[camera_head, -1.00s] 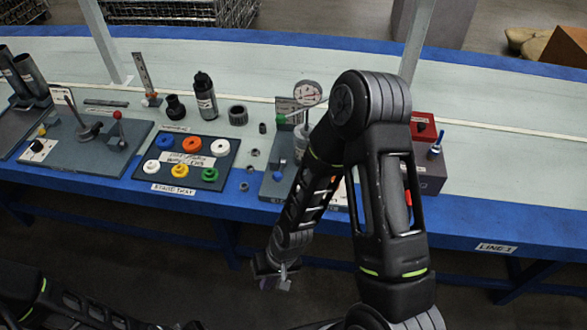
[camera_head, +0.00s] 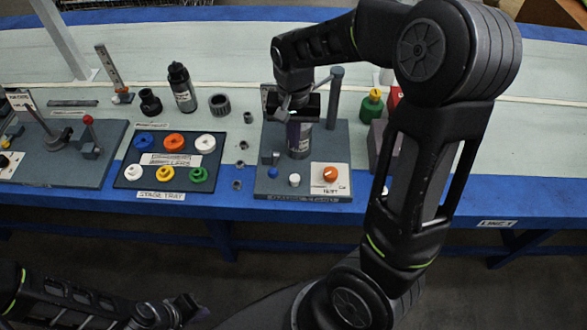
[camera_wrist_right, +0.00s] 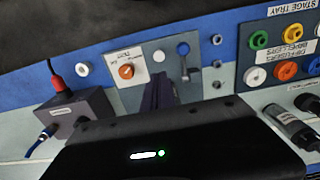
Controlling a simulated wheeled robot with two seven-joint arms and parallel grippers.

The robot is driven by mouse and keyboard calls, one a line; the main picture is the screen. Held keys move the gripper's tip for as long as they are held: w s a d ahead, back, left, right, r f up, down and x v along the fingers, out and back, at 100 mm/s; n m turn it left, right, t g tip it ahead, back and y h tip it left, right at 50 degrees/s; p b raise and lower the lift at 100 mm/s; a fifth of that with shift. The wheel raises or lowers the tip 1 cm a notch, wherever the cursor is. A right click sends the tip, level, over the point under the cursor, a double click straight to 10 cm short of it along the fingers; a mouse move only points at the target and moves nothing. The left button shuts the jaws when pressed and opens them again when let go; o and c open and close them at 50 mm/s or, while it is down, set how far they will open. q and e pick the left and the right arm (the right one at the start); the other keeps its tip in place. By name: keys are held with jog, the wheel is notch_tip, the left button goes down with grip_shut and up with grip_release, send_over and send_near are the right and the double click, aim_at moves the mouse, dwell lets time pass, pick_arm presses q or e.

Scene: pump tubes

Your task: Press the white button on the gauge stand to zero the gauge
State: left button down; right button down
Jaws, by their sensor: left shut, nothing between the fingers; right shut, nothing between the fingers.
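The gauge stand is a grey plate (camera_head: 262,183) right of the stage tray. Its small white button (camera_head: 294,180) stands near the front edge, between a small blue knob (camera_head: 272,172) and an orange knob (camera_head: 331,174) on a white label. The button also shows in the right wrist view (camera_wrist_right: 159,56), uncovered. The gauge dial is hidden behind my arm. My left gripper (camera_head: 186,310) is shut, low in front of the table.
A stage tray (camera_head: 120,178) with several coloured rings lies left of the stand. A dark post (camera_head: 335,95) rises at the stand's rear. A green bottle (camera_head: 371,107) stands to its right.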

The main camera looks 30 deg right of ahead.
aim_at(294, 177)
notch_tip(294, 177, down, 14)
jog(key=shift+r, duration=0.15)
dwell(0.3)
